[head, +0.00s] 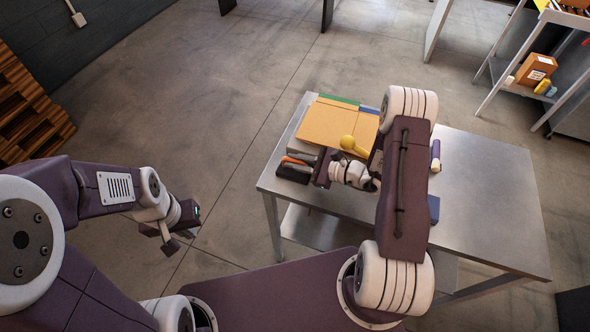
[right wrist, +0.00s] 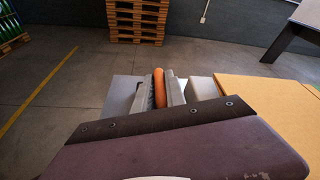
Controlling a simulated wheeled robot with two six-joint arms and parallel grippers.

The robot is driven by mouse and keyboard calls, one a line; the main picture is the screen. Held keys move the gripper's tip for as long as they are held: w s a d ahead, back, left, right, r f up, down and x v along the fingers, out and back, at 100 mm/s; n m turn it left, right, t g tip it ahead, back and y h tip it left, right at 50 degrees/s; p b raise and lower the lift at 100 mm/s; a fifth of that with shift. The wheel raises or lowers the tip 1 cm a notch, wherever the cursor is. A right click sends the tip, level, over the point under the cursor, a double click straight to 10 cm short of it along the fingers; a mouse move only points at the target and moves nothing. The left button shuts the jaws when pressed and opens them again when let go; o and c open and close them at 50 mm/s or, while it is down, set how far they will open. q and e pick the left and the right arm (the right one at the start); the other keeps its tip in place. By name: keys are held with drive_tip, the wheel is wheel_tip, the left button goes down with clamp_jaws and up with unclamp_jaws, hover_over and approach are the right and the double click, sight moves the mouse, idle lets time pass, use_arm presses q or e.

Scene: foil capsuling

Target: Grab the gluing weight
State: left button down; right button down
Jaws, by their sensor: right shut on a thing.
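The gluing weight, as far as I can tell a dark block with an orange handle (head: 292,161), is at the left edge of the metal table. My right gripper (head: 301,168) reaches over it from the right. In the right wrist view, the orange handle (right wrist: 159,88) is between the two grey fingers, and the gripper (right wrist: 160,92) is shut on it. The underside of the weight is hidden. My left gripper (head: 173,238) hangs over the floor left of the table, away from the weight. Its finger gap is not clear.
The metal table (head: 490,205) is bare on its right side. Yellow-orange folders (head: 335,124) lie at the back, with a grey box (head: 304,147) beside the weight. A yellow round-topped thing (head: 348,142) is close to my right wrist. A shelf (head: 500,72) stands far right.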

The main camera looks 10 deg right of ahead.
idle(0.3)
drive_tip(key=shift+w+r, duration=0.15)
drive_tip(key=shift+r, duration=0.45)
wheel_tip(320, 180, up, 3)
drive_tip(key=shift+w+r, duration=0.1)
drive_tip(key=w+d+r+b, duration=0.1)
drive_tip(key=w+r, duration=0.2)
drive_tip(key=w, duration=0.2)
drive_tip(key=w+d+r, duration=0.2)
drive_tip(key=w+r, duration=0.1)
drive_tip(key=w, duration=0.3)
drive_tip(key=shift+d+r+b, duration=0.25)
drive_tip(key=shift+r+b, duration=0.1)
drive_tip(key=shift+b, duration=0.05)
